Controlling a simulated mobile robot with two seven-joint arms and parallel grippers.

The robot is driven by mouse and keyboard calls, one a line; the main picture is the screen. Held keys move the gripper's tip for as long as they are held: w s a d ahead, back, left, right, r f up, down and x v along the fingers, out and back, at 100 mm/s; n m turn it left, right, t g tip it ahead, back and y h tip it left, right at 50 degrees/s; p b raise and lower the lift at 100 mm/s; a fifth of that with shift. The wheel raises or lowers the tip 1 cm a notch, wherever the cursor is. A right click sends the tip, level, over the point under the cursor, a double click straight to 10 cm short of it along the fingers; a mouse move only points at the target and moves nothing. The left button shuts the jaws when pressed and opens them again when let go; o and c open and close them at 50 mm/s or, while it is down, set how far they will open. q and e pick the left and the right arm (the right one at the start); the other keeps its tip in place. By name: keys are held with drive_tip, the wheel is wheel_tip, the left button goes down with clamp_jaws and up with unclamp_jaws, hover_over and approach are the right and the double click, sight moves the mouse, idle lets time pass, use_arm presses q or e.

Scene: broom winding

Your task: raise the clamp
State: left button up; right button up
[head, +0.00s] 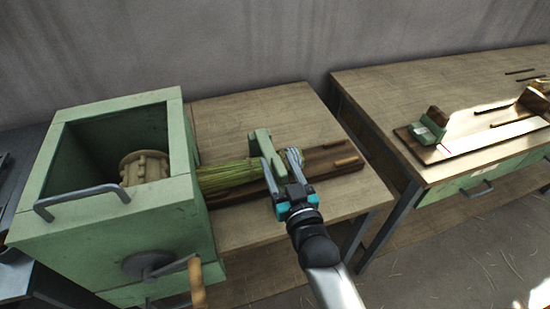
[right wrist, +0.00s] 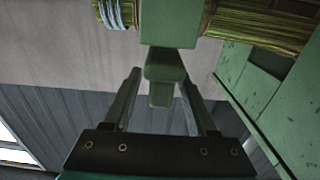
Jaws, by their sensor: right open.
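The green clamp (head: 261,145) stands across the bundle of green straw (head: 228,176) on the wooden board. In the right wrist view the clamp (right wrist: 168,22) lies against the straw (right wrist: 262,27), and its narrow tab (right wrist: 162,92) points towards my gripper. My right gripper (head: 278,158) is open at the clamp. In the right wrist view its two fingers (right wrist: 160,82) stand on either side of the tab, with a gap visible on each side. My left gripper is not in view.
A green box machine (head: 178,210) with a wooden spool (head: 145,167) and a crank handle (head: 197,283) stands at left. The board (head: 335,161) lies on a wooden table (head: 245,108). A second table (head: 395,85) with a green vise (head: 430,127) stands at right.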

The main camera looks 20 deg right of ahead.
sight(271, 153)
drive_tip(key=shift+w, duration=1.35)
clamp_jaws()
idle(0.5)
